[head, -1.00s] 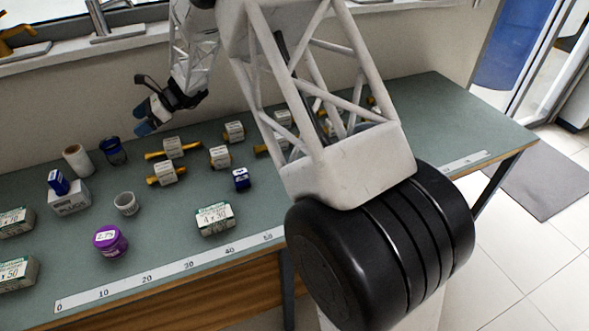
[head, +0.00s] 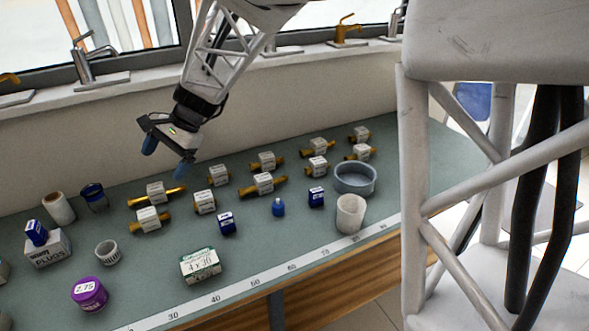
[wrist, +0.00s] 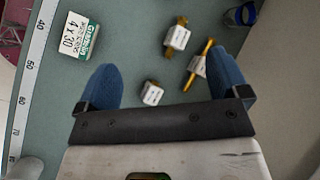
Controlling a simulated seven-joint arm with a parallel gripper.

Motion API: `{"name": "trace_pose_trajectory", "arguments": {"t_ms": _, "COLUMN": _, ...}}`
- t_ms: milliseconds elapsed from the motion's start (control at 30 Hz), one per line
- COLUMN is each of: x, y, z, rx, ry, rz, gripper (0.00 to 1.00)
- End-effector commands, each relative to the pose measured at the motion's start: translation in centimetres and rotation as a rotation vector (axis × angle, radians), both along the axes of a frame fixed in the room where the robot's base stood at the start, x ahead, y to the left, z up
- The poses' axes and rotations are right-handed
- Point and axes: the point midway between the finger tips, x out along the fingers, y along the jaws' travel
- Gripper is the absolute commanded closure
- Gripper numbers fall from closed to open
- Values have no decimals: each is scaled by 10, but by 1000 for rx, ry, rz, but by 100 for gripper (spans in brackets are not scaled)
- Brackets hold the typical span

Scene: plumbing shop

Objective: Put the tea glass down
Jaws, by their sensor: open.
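A dark-blue, glass-like vessel (head: 94,198) stands on the green bench near the back wall, beside a white roll. It is probably the tea glass, but it is too small to be certain. It also shows in part at the top right of the wrist view (wrist: 244,12). My gripper (head: 167,157) is open, raised above the bench and to the right of the vessel. In the wrist view its blue fingertips (wrist: 167,84) are wide apart with nothing held between them. Labelled fittings lie on the bench below them.
Several brass fittings with white labels (head: 159,193) cover the back and middle of the bench. A 4 x 30 box (head: 200,265), purple tub (head: 89,294), white cup (head: 350,214) and grey bowl (head: 355,178) stand nearer the front. Bare bench shows around (head: 290,235).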

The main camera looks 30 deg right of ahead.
Motion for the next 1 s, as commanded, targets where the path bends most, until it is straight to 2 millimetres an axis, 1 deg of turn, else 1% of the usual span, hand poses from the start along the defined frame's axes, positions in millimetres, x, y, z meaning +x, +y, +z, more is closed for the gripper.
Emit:
{"name": "trace_pose_trajectory", "arguments": {"t_ms": 33, "x": -15, "y": -7, "z": 7, "rx": -24, "ry": -29, "rz": 24, "gripper": 7}}
{"name": "trace_pose_trajectory", "arguments": {"t_ms": 400, "x": -109, "y": -60, "z": 24, "rx": -225, "ry": -210, "rz": 219, "gripper": 7}}
{"name": "trace_pose_trajectory", "arguments": {"t_ms": 633, "x": -167, "y": -91, "z": 28, "rx": -352, "ry": -308, "rz": 346, "gripper": 7}}
{"name": "trace_pose_trajectory", "arguments": {"t_ms": 1000, "x": -256, "y": -138, "z": 22, "rx": -569, "ry": -444, "rz": 558, "gripper": 7}}
